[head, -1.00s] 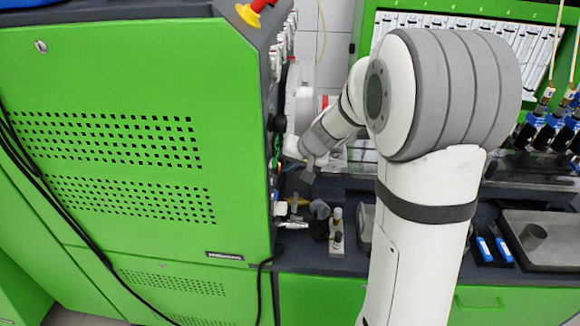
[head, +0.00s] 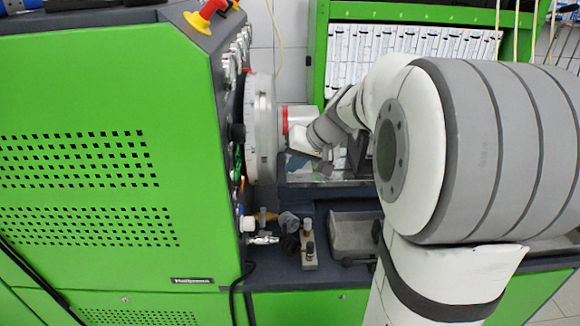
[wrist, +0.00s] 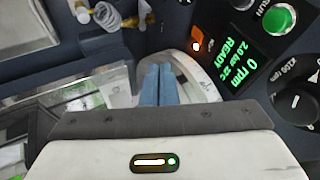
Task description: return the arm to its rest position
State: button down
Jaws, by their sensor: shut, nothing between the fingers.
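My arm is raised in front of the bench, and its large grey and white joint fills the right of the head view. The wrist reaches back left towards the white round housing (head: 262,128) on the side of the green machine (head: 100,170). In the wrist view my gripper (wrist: 158,72) has its two blue-grey fingers together, with nothing between them. Behind the fingers is a pale curved rim. The fingertips cannot be made out clearly in the head view.
A control panel with a lit display (wrist: 238,58) reading READY, a green button (wrist: 280,18) and a black knob (wrist: 298,100) is close right of the fingers. Small fittings (head: 308,245) and a grey tray (head: 355,235) are on the bench below.

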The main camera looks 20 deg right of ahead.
jog(key=s+a+f+n+g+h, duration=0.1)
jog(key=s+a+f+h, duration=0.1)
jog(key=s, duration=0.9)
jog(key=s+a+f+n+g+h, duration=0.1)
jog(key=s+a+f+h, duration=0.1)
jog(key=s, duration=0.9)
jog(key=shift+s+a+f+g, duration=0.3)
jog(key=shift+a+f, duration=0.2)
jog(key=shift+a, duration=0.3)
